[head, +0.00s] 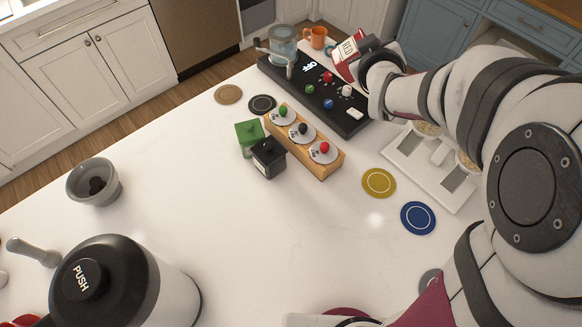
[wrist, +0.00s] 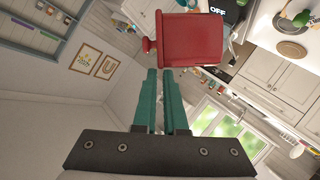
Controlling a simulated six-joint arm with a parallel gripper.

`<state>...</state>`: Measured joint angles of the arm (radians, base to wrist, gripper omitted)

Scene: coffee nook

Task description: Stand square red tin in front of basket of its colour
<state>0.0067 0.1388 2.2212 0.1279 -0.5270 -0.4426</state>
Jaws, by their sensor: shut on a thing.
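The square red tin (head: 345,62), with a white RED label, is tilted in the air over the far end of the black machine. My gripper (wrist: 160,72) is shut on it; in the wrist view the red tin (wrist: 190,38) is at the fingertips, its small knob pointing left. The fingertips are not clear in the head view. A wooden rack (head: 333,169) holds three metal baskets with coloured balls: green basket (head: 275,119), black basket (head: 293,137) and red basket (head: 316,157). A green tin (head: 246,139) and a black tin (head: 268,160) stand beside the rack, by the green and black baskets.
The black machine (head: 300,75) has several coloured knobs; a glass jug (head: 284,46) and orange mug (head: 318,38) stand at its far end. A yellow coaster (head: 379,182) and blue coaster (head: 418,217) lie right of the rack.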

